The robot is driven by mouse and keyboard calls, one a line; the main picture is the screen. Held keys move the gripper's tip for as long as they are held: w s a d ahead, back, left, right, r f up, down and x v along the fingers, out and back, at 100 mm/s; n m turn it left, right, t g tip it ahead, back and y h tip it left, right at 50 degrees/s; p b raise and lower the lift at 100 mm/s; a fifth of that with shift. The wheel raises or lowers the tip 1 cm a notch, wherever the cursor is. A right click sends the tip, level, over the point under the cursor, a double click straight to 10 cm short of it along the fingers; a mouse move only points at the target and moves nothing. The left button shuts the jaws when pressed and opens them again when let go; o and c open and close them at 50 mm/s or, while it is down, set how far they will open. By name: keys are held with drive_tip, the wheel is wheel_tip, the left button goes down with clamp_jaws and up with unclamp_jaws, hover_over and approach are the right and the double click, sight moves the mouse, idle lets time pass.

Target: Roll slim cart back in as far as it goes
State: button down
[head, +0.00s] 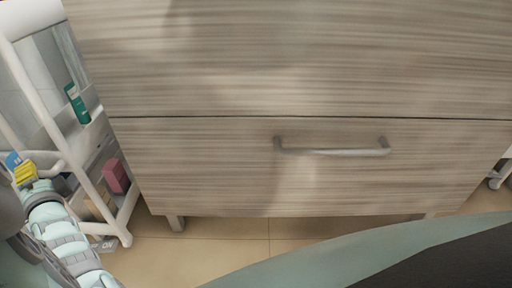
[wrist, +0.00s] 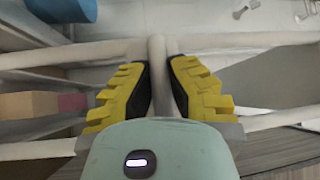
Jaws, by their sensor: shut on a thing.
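The slim cart (head: 97,185) is a white tubular frame with shelves at the left edge of the head view, close beside the wood-grain cabinet. My gripper (head: 26,172) is at the cart's near side in the head view. In the wrist view, the yellow-and-black fingers of my gripper (wrist: 160,88) are shut on a white bar (wrist: 158,62) of the cart, one finger on each side. The cart's lower part and far end are partly hidden by my arm and the cabinet.
The wood-grain cabinet (head: 220,165) with a grey handle (head: 335,151) stands right of the cart, on short legs. A green tube (head: 77,103) and a pink-red box (head: 115,176) are on the cart's shelves. Bare tiled floor (head: 225,240) shows in front.

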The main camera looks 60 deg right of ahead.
drive_tip(key=shift+w+d+f, duration=0.2)
drive_tip(key=shift+d, duration=0.15)
drive_tip(key=c, duration=1.4)
unclamp_jaws()
drive_tip(key=o, duration=0.5)
drive_tip(key=shift+w+d+r, duration=0.2)
drive_tip(key=shift+w+d, duration=0.05)
drive_tip(key=shift+a, duration=0.1)
drive_tip(key=shift+s+a, duration=0.1)
drive_tip(key=shift+s, duration=0.1)
